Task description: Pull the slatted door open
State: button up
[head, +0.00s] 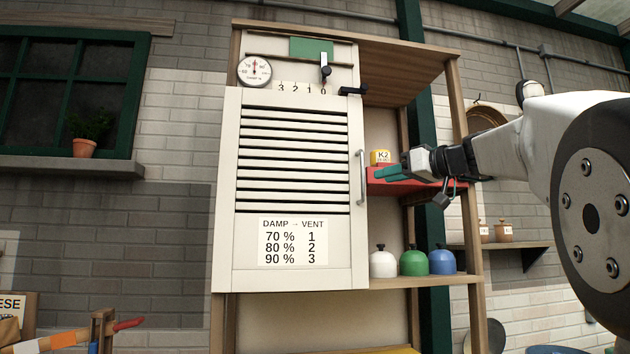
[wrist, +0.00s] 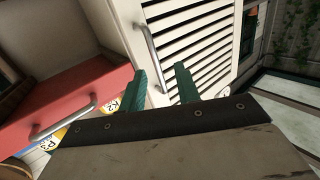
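The slatted door (head: 292,255) is cream and appears shut on the front of the cabinet. Its vertical metal bar handle (head: 362,177) is near the door's right edge. In the wrist view the slatted door (wrist: 200,35) fills the upper middle, and its handle (wrist: 150,52) runs down its edge, ahead of my fingertips. My gripper (head: 378,173) is just right of the handle in the head view, its green fingers towards the door. In the wrist view my gripper (wrist: 160,70) has its two fingers apart, with nothing held. I cannot tell whether either finger touches the handle.
A red drawer (head: 398,187) is beside and below my gripper; it also shows in the wrist view (wrist: 70,95) with its own handle. White, green and blue jars (head: 413,262) stand on the shelf below. A black lever (head: 352,91) juts above the door.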

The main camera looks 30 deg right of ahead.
jog(key=shift+t, duration=0.3)
jog(key=w, duration=0.2)
jog(key=w+r, duration=0.1)
jog(key=w, duration=0.1)
jog(key=w+a, duration=0.1)
jog(key=w, duration=0.2)
jog(key=shift+w+a+r, duration=0.1)
jog(key=shift+r, duration=0.2)
grip_shut()
